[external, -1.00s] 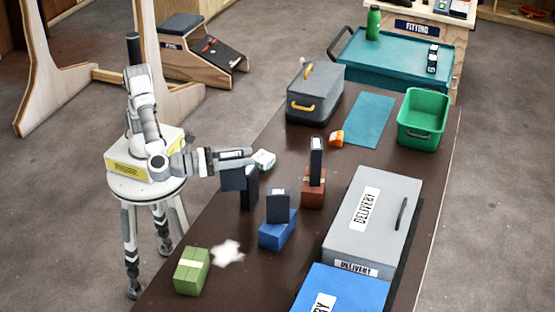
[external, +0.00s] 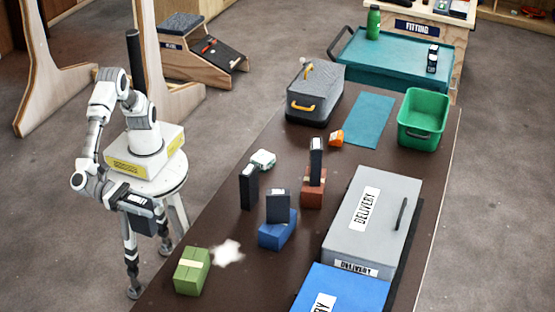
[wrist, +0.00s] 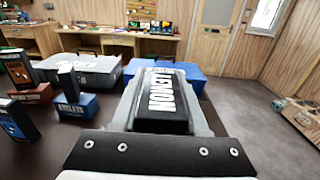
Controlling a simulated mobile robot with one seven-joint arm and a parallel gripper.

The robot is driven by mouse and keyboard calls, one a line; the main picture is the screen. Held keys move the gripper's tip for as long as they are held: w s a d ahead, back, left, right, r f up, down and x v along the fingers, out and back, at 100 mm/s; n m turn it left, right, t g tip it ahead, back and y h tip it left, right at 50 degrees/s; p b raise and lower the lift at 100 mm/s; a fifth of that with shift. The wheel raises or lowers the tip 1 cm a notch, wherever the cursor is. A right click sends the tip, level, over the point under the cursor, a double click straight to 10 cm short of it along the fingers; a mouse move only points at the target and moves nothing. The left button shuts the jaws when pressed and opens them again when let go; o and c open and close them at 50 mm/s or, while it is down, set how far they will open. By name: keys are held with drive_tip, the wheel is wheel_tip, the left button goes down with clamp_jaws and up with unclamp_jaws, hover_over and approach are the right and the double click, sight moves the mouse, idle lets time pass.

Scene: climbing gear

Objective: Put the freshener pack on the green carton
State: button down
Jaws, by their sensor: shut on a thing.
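My gripper (external: 152,212) is shut on a black freshener pack (wrist: 160,104) lettered LEMON, seen between the fingers in the wrist view. In the external view the held pack (external: 145,224) hangs beside the table's left edge, over the floor. The green carton (external: 191,271), with a pale band across its top, sits at the table's near left corner. Nothing lies on it. It is below and right of my gripper in the picture, and out of the wrist view.
Another black pack (external: 249,187) stands on the table. More packs stand on the blue carton (external: 278,236) and the red carton (external: 313,190). A white crumpled thing (external: 228,252) lies right of the green carton. Grey (external: 375,215) and blue (external: 345,290) delivery boxes fill the right side.

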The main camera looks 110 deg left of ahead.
drive_tip(key=w+a+f+b, duration=0.3)
drive_tip(key=w+f+b, duration=0.1)
drive_tip(key=w+f, duration=0.7)
drive_tip(key=shift+a+f, duration=0.25)
drive_tip(key=shift+f, duration=0.1)
drive_tip(key=shift+w+f, duration=0.1)
drive_tip(key=shift+c, duration=2.2)
unclamp_jaws()
drive_tip(key=shift+f, duration=0.1)
drive_tip(key=s+p, duration=0.1)
drive_tip(key=s, duration=1.1)
drive_tip(key=shift+r, duration=0.2)
